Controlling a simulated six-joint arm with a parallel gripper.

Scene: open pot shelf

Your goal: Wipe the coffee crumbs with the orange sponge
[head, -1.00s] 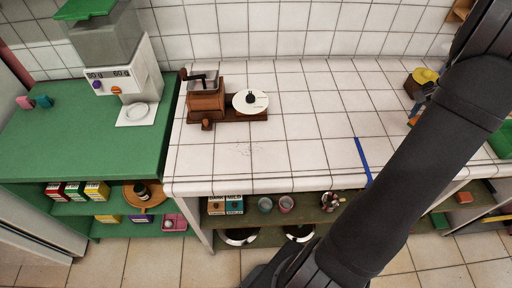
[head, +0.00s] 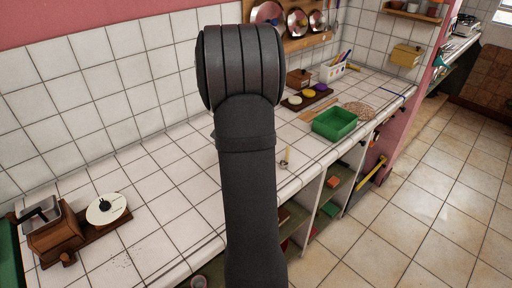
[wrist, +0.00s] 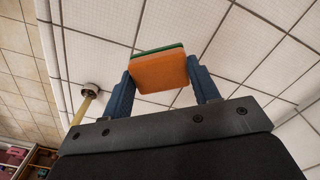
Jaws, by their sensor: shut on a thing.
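My gripper (wrist: 160,82) shows in the wrist view, its two blue fingers shut on the orange sponge (wrist: 160,73). The sponge has a thin green layer along its far edge. It is held over the white tiled counter; I cannot tell whether it touches the tiles. In the head view my arm hides the gripper and sponge. The coffee crumbs (head: 121,263) are faint dark specks on the counter at the lower left, in front of the wooden grinder (head: 55,236). They are left of my arm and do not show in the wrist view.
A white round plate (head: 106,209) sits on a wooden board beside the grinder. A small metal piece with a pale yellow handle (head: 288,155) stands right of my arm. A green tray (head: 335,123) is farther right. The tiles between the plate and my arm are clear.

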